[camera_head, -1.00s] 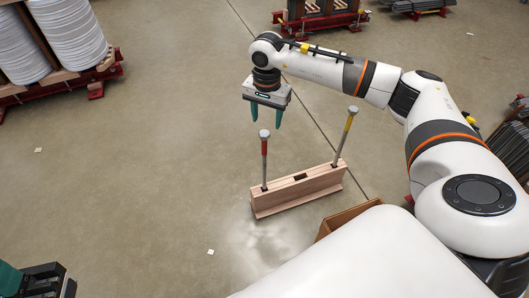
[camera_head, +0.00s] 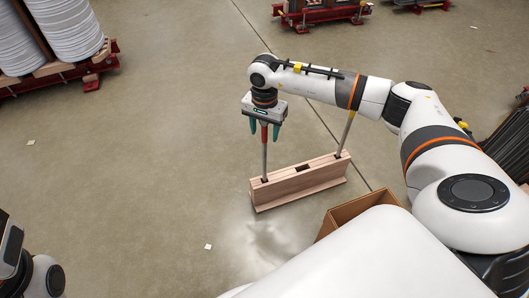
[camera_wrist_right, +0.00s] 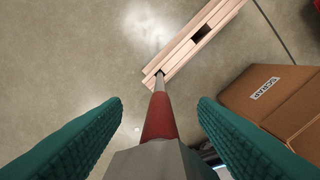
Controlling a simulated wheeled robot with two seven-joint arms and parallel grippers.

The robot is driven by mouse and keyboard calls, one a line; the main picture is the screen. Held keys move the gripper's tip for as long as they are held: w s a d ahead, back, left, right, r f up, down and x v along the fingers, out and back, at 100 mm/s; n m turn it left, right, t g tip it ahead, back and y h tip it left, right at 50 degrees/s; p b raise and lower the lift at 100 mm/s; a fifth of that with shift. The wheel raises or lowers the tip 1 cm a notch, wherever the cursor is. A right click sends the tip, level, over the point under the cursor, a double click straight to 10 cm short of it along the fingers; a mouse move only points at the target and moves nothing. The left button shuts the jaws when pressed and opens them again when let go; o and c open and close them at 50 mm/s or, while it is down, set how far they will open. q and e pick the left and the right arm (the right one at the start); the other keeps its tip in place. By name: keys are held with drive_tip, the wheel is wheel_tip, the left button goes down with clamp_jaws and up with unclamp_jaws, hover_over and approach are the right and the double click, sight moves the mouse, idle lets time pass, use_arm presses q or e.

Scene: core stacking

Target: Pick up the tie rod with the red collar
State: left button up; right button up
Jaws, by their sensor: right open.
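The tie rod with the red collar (camera_head: 264,134) stands nearly upright at the left end of a wooden block (camera_head: 300,188). My right gripper (camera_head: 264,128) is open above the block, with its teal fingers on either side of the rod's top. In the right wrist view the red collar (camera_wrist_right: 160,118) and the grey rod head (camera_wrist_right: 155,160) lie between the fingers, with visible gaps. A second tie rod (camera_head: 347,132) stands at the block's right end; my right arm hides its top. Part of my left arm shows at the lower left, but its fingers do not.
An open cardboard box (camera_head: 345,214) is right of the block, near my body; it also shows in the right wrist view (camera_wrist_right: 270,90). Racks with white coils (camera_head: 65,35) stand at the far left.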

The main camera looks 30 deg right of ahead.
clamp_jaws()
drive_tip(key=shift+r, duration=0.2)
idle(0.3)
